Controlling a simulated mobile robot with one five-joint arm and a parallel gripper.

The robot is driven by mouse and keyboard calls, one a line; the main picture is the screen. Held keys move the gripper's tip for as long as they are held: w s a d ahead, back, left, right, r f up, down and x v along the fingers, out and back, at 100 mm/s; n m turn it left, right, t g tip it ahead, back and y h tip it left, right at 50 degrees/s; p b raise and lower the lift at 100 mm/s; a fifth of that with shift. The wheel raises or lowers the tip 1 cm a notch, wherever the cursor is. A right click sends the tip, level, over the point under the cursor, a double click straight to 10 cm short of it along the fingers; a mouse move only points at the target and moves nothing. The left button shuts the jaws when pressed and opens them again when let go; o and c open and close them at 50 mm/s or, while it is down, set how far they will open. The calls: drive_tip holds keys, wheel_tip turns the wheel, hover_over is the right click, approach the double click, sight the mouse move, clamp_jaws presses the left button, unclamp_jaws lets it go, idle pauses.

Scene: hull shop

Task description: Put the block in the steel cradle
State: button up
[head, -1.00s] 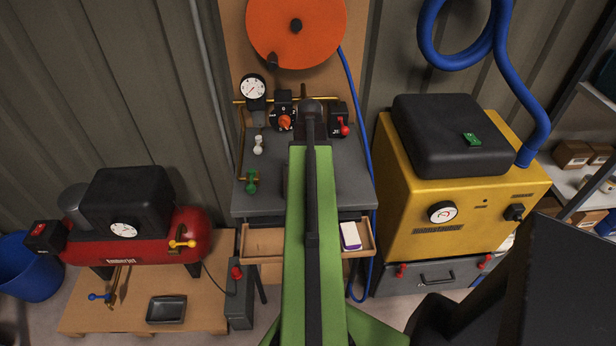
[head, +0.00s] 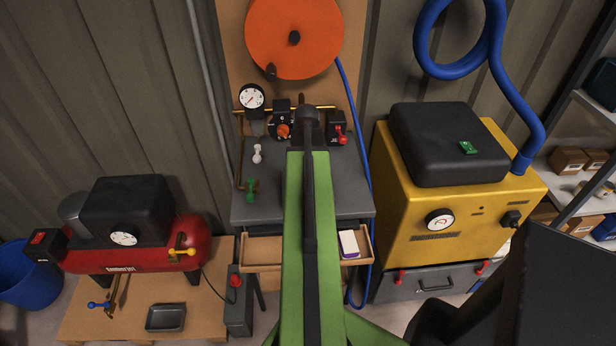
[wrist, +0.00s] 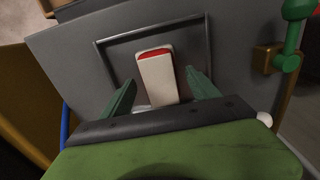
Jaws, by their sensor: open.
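The block (wrist: 156,78) is pale with a red end. In the wrist view it lies between the two green fingers of my gripper (wrist: 158,92), which are spread apart with a visible gap on each side. A thin dark rectangular rim (wrist: 125,38) on the grey bench surrounds the block on the visible sides; it looks like the steel cradle. Whether the block rests on its floor I cannot tell, as my gripper hides the near end. In the head view my arm hides the block and cradle.
The grey bench (head: 264,205) carries a green-handled valve (head: 251,190) and a white knob (head: 257,154). An open drawer (head: 262,250) below holds a white and purple piece (head: 348,243). A yellow machine (head: 400,215) stands right, a red compressor (head: 135,255) left.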

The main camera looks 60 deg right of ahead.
wheel_tip(320, 180, up, 11)
drive_tip(key=p, duration=0.9)
drive_tip(key=shift+f+p, duration=0.15)
drive_tip(key=shift+p, duration=0.15)
drive_tip(key=w+a+n, duration=0.3)
drive_tip(key=w+a, duration=0.9)
drive_tip(key=w+a+n, duration=0.2)
drive_tip(key=w+a, duration=0.1)
drive_tip(key=a, duration=0.9)
drive_tip(key=w+a+n, duration=0.3)
drive_tip(key=a, duration=1)
drive_tip(key=w+a+n, duration=0.2)
drive_tip(key=w+a, duration=0.1)
drive_tip(key=a, duration=0.9)
drive_tip(key=shift+w+a+n, duration=0.15)
drive_tip(key=shift+w+n, duration=0.2)
drive_tip(key=shift+n, duration=0.05)
drive_tip(key=shift+s, duration=0.1)
